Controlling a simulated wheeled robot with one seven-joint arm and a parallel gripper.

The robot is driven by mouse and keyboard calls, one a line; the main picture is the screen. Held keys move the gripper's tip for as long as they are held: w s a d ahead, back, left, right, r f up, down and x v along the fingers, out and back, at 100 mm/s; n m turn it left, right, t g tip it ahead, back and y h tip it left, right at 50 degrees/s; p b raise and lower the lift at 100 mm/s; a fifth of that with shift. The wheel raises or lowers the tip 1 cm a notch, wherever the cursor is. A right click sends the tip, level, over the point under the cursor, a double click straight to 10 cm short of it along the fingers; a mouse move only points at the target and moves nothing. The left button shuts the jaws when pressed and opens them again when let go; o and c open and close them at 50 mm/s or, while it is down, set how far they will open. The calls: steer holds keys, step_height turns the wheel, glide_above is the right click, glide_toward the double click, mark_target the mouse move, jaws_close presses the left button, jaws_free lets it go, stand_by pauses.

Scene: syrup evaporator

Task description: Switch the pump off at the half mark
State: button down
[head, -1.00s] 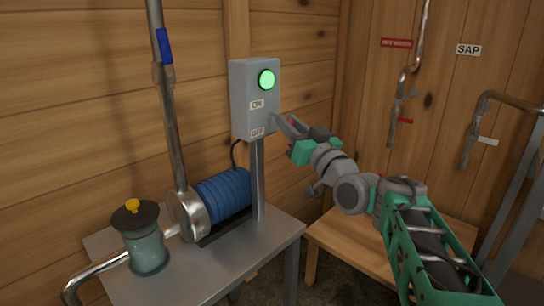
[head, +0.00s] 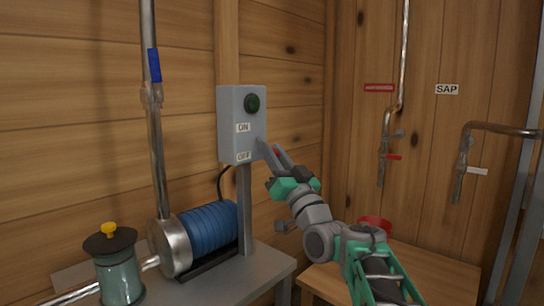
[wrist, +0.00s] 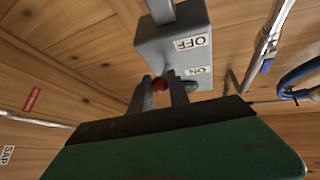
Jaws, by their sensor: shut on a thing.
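The grey switch box (head: 230,125) stands on a post, with an ON label (head: 243,127) above an OFF label (head: 244,156). Its round green lamp (head: 252,102) is dark. My gripper (head: 270,153) is at the box's right side, near the OFF label's height. The knob's stem is hidden. The pump (head: 205,230), with a blue ribbed body and metal end, sits on the metal bench below. No half mark can be made out.
A greenish jar (head: 120,280) with a black lid and yellow knob stands front left. A vertical pipe (head: 155,130) with a blue handle rises from the pump. A wooden bench (head: 430,268) and wall pipes (head: 500,128) with a SAP sign (head: 447,89) are at the right.

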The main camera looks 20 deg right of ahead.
steer(key=c, duration=1.2)
jaws_free()
steer(key=shift+c, duration=0.2)
steer(key=v, duration=0.7)
steer(key=shift+s+f, duration=0.2)
steer(key=shift+s, duration=0.15)
steer(key=shift+r, duration=0.1)
